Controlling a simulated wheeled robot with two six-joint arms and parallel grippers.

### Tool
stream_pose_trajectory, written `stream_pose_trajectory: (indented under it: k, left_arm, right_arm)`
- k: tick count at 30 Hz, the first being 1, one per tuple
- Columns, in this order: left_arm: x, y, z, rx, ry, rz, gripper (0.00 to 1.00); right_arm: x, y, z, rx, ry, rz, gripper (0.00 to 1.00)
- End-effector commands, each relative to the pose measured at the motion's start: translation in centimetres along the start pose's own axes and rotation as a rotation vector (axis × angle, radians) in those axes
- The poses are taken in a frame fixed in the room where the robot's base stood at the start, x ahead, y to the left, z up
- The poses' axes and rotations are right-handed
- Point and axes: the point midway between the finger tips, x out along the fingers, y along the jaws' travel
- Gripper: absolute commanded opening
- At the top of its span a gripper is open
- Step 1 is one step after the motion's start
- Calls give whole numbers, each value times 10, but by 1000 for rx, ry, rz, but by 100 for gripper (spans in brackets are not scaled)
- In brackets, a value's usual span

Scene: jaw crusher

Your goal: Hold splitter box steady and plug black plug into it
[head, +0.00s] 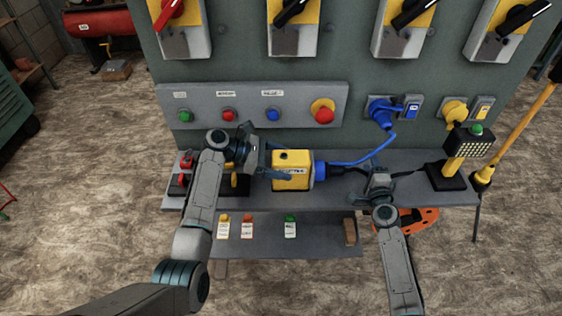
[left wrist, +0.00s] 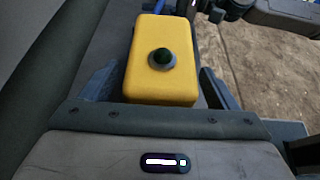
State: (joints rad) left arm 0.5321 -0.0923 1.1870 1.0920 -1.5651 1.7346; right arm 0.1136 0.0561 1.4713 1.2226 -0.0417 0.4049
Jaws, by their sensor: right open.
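The yellow splitter box (head: 292,184) sits on the grey shelf in front of the panel. A blue fitting (head: 320,169) is on its right side. In the left wrist view the box (left wrist: 145,80) shows a dark round knob on top. My left gripper (head: 279,162) has one finger on each side of the box; I cannot tell whether both press on it. The black plug (head: 337,170) is at the blue fitting, its cable running right; how deep it sits is unclear. My right gripper (head: 367,184) is open, right of the plug, close to the black cable.
A blue cable (head: 362,161) runs from the box to a blue plug (head: 380,112) on the panel. A work lamp (head: 470,146) stands at the shelf's right end. Red padlocks (head: 186,161) are at the left. Tags and a brown block (head: 350,231) lie on the lower shelf.

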Motion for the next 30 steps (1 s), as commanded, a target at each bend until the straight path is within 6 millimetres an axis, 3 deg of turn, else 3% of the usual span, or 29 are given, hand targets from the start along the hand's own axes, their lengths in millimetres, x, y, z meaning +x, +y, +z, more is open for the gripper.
stream_pose_trajectory:
  k: [8,21,30]
  left_arm:
    - [-12,0,-1,0,2,1,82]
    - [-99,1,-1,1,2,2,82]
    - [-120,0,0,0,0,0,82]
  right_arm:
    - [0,0,0,0,0,0,53]
    - [0,0,0,0,0,0,53]
    - [0,0,0,0,0,0,53]
